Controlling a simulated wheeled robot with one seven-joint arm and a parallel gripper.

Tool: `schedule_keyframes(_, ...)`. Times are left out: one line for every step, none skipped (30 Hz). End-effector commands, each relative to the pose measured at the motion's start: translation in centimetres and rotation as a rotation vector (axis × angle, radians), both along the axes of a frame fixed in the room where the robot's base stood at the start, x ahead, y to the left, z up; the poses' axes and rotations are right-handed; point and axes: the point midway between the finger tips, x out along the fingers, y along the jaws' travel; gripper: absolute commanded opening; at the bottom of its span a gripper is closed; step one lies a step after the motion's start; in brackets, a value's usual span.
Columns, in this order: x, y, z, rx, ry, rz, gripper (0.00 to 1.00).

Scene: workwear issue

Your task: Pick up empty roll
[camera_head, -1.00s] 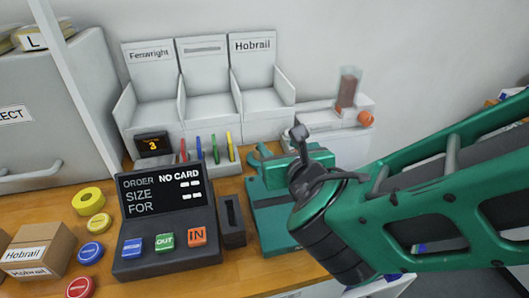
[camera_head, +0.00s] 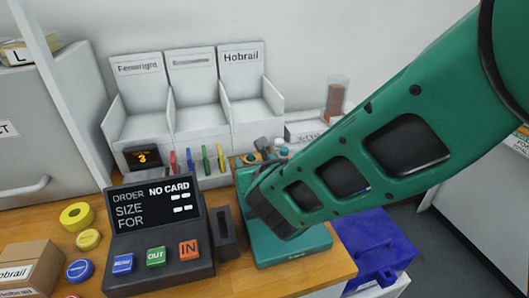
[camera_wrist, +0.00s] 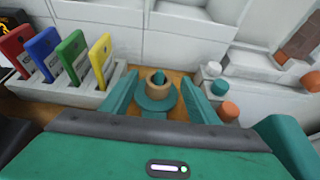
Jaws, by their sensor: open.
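The empty roll, a short brown cardboard ring (camera_wrist: 157,88), stands on a round teal holder (camera_wrist: 157,104) with a teal post through its middle, in the wrist view. My gripper (camera_wrist: 158,82) is open, with one teal finger on each side of the roll. I see gaps between the fingers and the ring, and nothing is held. In the head view my green arm crosses over a teal device (camera_head: 297,250) on the wooden counter, and it hides the roll and most of the gripper.
A card rack (camera_wrist: 68,92) with several coloured cards stands left of the fingers. White and orange knobs (camera_wrist: 229,112) stand close on the right. White labelled bins (camera_head: 190,120) are behind. An order terminal (camera_head: 155,240) is at left, a blue crate (camera_head: 378,248) at right.

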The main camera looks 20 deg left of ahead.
Motion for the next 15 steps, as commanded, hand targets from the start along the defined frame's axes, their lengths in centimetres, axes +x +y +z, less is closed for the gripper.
schedule_keyframes(0.38,0.19,-0.20,-0.001,-0.001,-0.001,0.55)
schedule_keyframes(0.52,0.29,-0.26,0.000,-0.001,-0.001,0.55)
schedule_keyframes(0.66,0.38,-0.32,0.001,-0.001,0.000,0.55)
schedule_keyframes(0.73,0.44,-0.34,0.001,-0.001,0.000,0.55)
schedule_keyframes(0.77,0.46,-0.36,0.001,-0.001,0.001,0.55)
schedule_keyframes(0.79,0.47,-0.36,0.002,0.000,0.001,0.55)
schedule_keyframes(0.78,0.47,-0.36,0.002,0.000,0.001,0.55)
schedule_keyframes(0.78,0.46,-0.35,0.001,-0.001,0.001,0.55)
schedule_keyframes(0.77,0.45,-0.35,0.002,0.000,0.001,0.55)
schedule_keyframes(0.77,0.45,-0.35,0.001,-0.001,0.001,0.55)
schedule_keyframes(0.77,0.45,-0.36,0.001,-0.001,0.001,0.52)
schedule_keyframes(0.76,0.44,-0.35,0.001,-0.001,0.000,0.43)
schedule_keyframes(0.76,0.44,-0.35,0.001,-0.001,0.000,0.36)
schedule_keyframes(0.76,0.44,-0.35,0.001,-0.001,0.000,0.28)
schedule_keyframes(0.75,0.44,-0.35,0.001,-0.001,0.000,0.19)
